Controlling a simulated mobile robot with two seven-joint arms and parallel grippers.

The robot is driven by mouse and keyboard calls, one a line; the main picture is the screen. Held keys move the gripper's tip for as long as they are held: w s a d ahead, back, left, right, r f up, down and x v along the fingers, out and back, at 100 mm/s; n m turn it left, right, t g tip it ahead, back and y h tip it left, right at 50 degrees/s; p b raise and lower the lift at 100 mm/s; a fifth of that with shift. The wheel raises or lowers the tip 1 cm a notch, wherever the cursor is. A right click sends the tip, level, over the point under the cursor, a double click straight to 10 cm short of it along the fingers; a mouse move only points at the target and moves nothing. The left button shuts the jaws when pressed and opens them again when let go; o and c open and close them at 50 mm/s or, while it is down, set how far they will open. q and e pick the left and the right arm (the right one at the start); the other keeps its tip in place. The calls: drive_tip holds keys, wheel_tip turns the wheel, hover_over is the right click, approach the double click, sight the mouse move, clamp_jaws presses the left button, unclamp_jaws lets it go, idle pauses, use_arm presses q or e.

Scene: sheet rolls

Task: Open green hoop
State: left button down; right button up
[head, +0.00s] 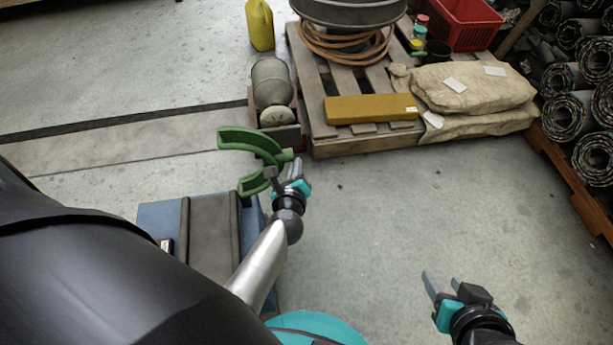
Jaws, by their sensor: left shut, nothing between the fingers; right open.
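The green hoop (255,146) shows left of centre as a thick curved arm, with a second, lower green piece (252,184) beneath it. A gap between the two parts faces left. The hoop is near the far end of a blue stand (158,220); how it is fixed there is hidden. My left gripper (283,176) is shut and empty at the hoop's right side, its fingers close to the green parts; I cannot tell whether they touch. My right gripper (441,285) is open and empty over bare floor at the lower right.
A wooden pallet (340,146) at the back holds a yellow box (368,108), sacks (472,88) and a red crate (466,24). A grey rounded machine (270,84) stands left of it. Dark sheet rolls (566,118) are stacked at right. The middle floor is clear.

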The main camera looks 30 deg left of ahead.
use_arm(q)
drive_tip(key=shift+f, duration=0.1)
drive_tip(key=shift+w+d+f+b, duration=1.25)
drive_tip(key=shift+d+f+b, duration=1.05)
drive_tip(key=shift+f, duration=2.3)
drive_tip(key=s+d+r+m+g+h+p, duration=0.1)
drive_tip(key=s+d+r+m+h+p, duration=0.25)
drive_tip(key=s+m+p, duration=0.55)
drive_tip(key=s+d+r+m+g+h+p, duration=0.15)
drive_tip(key=s+d+r+m+p, duration=0.35)
drive_tip(key=m, duration=0.6)
drive_tip(key=s+a+m+g+p, duration=0.1)
drive_tip(key=s+m+g+p, duration=0.2)
drive_tip(key=s+m+p, duration=0.3)
drive_tip(key=s+a+f+m+g+h+p, duration=0.1)
drive_tip(key=s+a+m+g+p, duration=0.1)
drive_tip(key=s+m+p, duration=0.5)
drive_tip(key=s+m+g, duration=0.1)
drive_tip(key=s+m, duration=0.4)
drive_tip(key=m, duration=0.2)
drive_tip(key=shift+s+m+h, duration=0.15)
drive_tip(key=shift+m+h, duration=0.15)
drive_tip(key=shift+m, duration=0.1)
